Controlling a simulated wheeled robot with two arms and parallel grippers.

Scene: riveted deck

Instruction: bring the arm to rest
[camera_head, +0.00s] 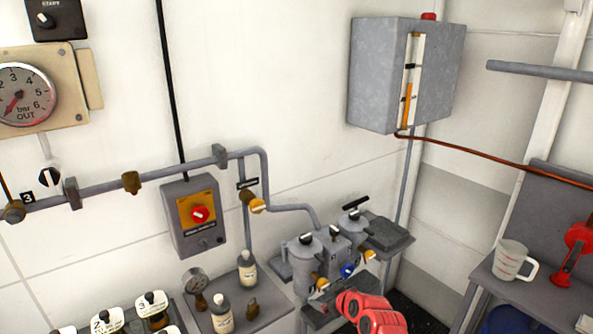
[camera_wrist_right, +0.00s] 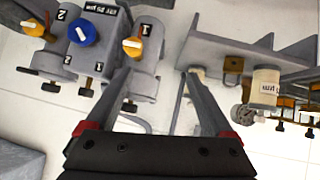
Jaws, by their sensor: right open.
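My right gripper (camera_head: 352,304) shows at the bottom of the head view as red parts, in front of the grey twin-canister filter unit (camera_head: 306,250). In the right wrist view the right gripper (camera_wrist_right: 158,78) has its two grey fingers spread wide, with nothing held between them. Behind the fingers are the wall and the filter unit (camera_wrist_right: 92,62), which has a blue knob (camera_wrist_right: 82,33) and yellow knobs. I cannot tell how far the fingers are from it. My left gripper is in neither view.
A shelf (camera_head: 268,318) holds bottles (camera_head: 247,268) and a small gauge (camera_head: 195,281). Pipes (camera_head: 110,186) and a control box (camera_head: 192,215) are on the wall. A grey cabinet (camera_head: 380,75) hangs above. At right, a white jug (camera_head: 512,258) stands on a bench near a red-handled item (camera_head: 577,240).

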